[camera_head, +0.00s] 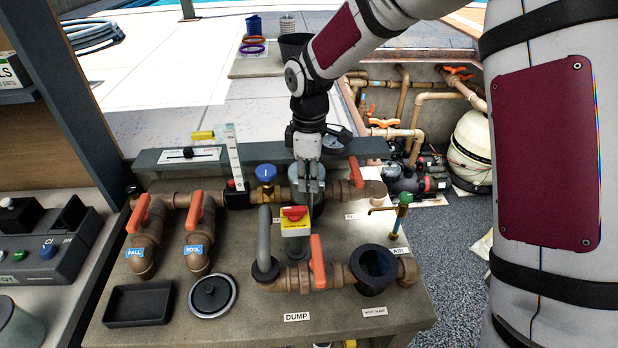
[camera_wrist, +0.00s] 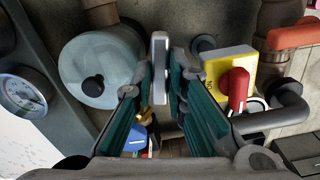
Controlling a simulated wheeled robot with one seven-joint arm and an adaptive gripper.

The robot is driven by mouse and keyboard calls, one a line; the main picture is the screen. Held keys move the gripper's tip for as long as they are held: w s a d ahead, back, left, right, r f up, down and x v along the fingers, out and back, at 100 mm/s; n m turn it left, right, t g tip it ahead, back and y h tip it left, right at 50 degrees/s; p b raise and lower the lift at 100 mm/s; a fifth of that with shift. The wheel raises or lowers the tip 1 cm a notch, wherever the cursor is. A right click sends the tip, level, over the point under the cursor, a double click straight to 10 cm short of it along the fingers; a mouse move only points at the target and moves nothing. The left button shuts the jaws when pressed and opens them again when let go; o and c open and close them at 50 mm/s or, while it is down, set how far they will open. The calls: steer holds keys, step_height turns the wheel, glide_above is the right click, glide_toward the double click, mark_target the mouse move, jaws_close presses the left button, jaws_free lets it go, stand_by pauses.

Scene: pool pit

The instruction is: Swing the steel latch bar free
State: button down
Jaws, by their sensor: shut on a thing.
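The steel latch bar (camera_wrist: 160,66) shows in the wrist view as a narrow grey upright bar between the teal-padded fingers of my gripper (camera_wrist: 166,85). The fingers are shut on it. In the head view my gripper (camera_head: 312,188) points down over the middle of the pipe bench, and the fingers mostly hide the bar there. A yellow box with a red knob (camera_head: 294,214) stands just in front of the fingers; in the wrist view this red knob (camera_wrist: 237,88) is to the right of the bar. A rounded grey-blue vessel (camera_wrist: 102,66) is to the left.
Brown pipes with orange handles stand around my gripper, such as the DUMP valve handle (camera_head: 317,262). A blue-handled valve (camera_head: 266,173) is close on the left. A black tray (camera_head: 139,304) and round lid (camera_head: 211,296) lie at the front left.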

steer(key=shift+n, duration=1.1)
steer(key=c, duration=1.6)
jaws_free()
steer(key=shift+r, duration=0.1)
step_height(320, 180, up, 12)
